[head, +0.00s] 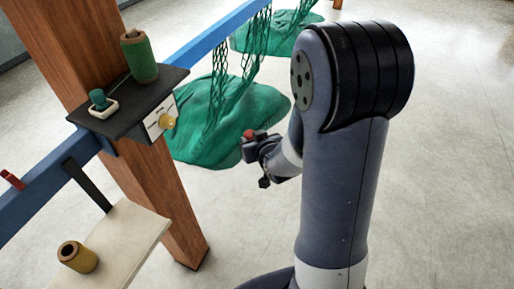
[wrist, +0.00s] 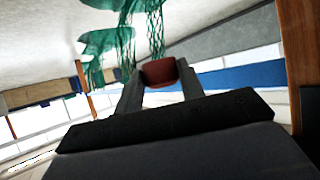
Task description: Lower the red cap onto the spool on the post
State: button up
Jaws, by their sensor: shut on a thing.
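My gripper (head: 252,146) is shut on the red cap (head: 249,133), out over the floor in front of the green nets. In the wrist view the dark red cap (wrist: 160,72) sits between the two fingertips. A tall green spool (head: 139,57) stands upright on a small dark shelf (head: 120,118) fixed to the wooden post (head: 85,45), with a brownish tip at its top. My gripper is to the right of this shelf, apart from it. The spool cannot be made out in the wrist view.
The dark shelf also carries a small teal item in a white dish (head: 102,105); a white drawer with a yellow knob (head: 167,122) is below. An olive spool (head: 77,257) stands on a pale lower shelf (head: 125,235). A blue beam (head: 45,190) and green nets (head: 215,120) are near.

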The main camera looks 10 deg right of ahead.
jog(key=s+a+r+n+g+y, duration=0.1)
jog(key=a+r+n+y, duration=0.1)
jog(key=r, duration=1.1)
jog(key=s+a+r+n+g+y, duration=0.2)
jog(key=a+r+n+y, duration=0.1)
jog(key=r, duration=1)
jog(key=s+a+r+n+g+y, duration=0.1)
jog(key=s+a+r+n+y, duration=0.1)
jog(key=r, duration=1.1)
jog(key=a+n+y, duration=0.1)
jog(key=a+n, duration=0.1)
jog(key=a, duration=0.1)
jog(key=shift+s+a+r+g, duration=0.15)
jog(key=shift+r+g, duration=0.15)
jog(key=shift+r, duration=0.05)
